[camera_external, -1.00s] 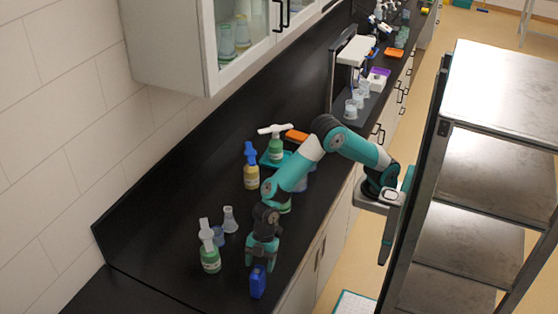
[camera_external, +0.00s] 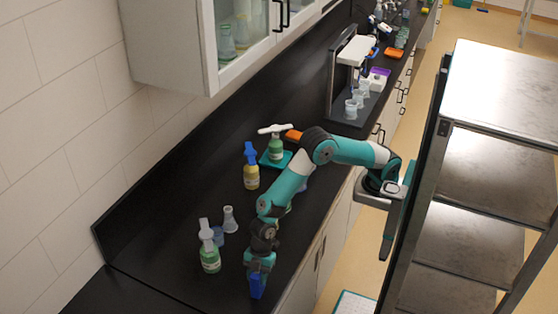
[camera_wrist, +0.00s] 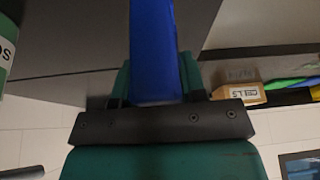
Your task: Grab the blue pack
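The blue pack (camera_external: 257,287) stands upright near the front edge of the black counter, its upper part hidden by my gripper (camera_external: 258,270). My gripper points down over it, with its fingers on either side of the pack. In the wrist view the blue pack (camera_wrist: 153,50) runs between the teal fingers of my gripper (camera_wrist: 158,82). The fingers lie close along its sides; I cannot tell whether they press on it.
A green-labelled bottle (camera_external: 210,258) stands left of my gripper, with a small blue beaker (camera_external: 218,237) and a flask (camera_external: 230,220) behind. A yellow bottle with a blue top (camera_external: 251,172) stands farther back. The counter between them and the pack is clear.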

